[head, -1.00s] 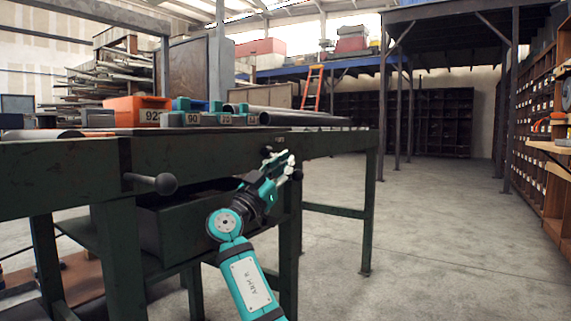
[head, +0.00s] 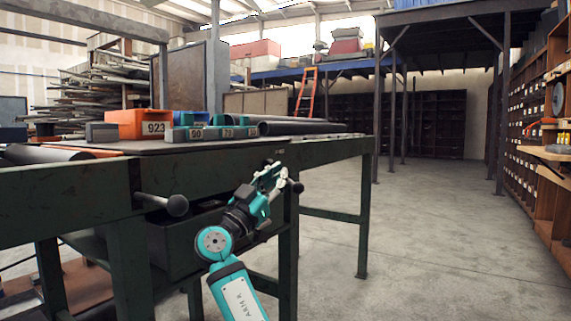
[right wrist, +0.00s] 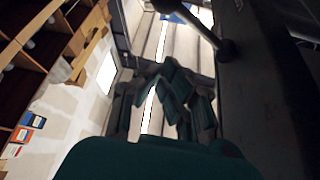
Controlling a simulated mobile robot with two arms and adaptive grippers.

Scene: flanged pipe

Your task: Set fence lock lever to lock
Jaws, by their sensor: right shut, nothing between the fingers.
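My right gripper (head: 272,174) is beside the front side of the green steel workbench, shut and empty. A dark lever with a ball knob (head: 296,187) shows right by its fingertips. In the right wrist view, a lever with a round knob (right wrist: 227,48) sticks out from the dark bench side, to the right of and beyond my gripper fingers (right wrist: 170,88). I cannot tell whether the fingers touch it. Another dark lever with a round knob (head: 177,205) sticks out from the bench front farther left. No lock marking is readable. My left gripper is not in view.
The workbench (head: 90,190) carries dark pipes (head: 300,127), an orange bin (head: 138,123) marked 923 and teal blocks with number tags (head: 205,132). The concrete floor (head: 430,230) to the right is clear. Wooden shelves (head: 535,155) stand at the far right.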

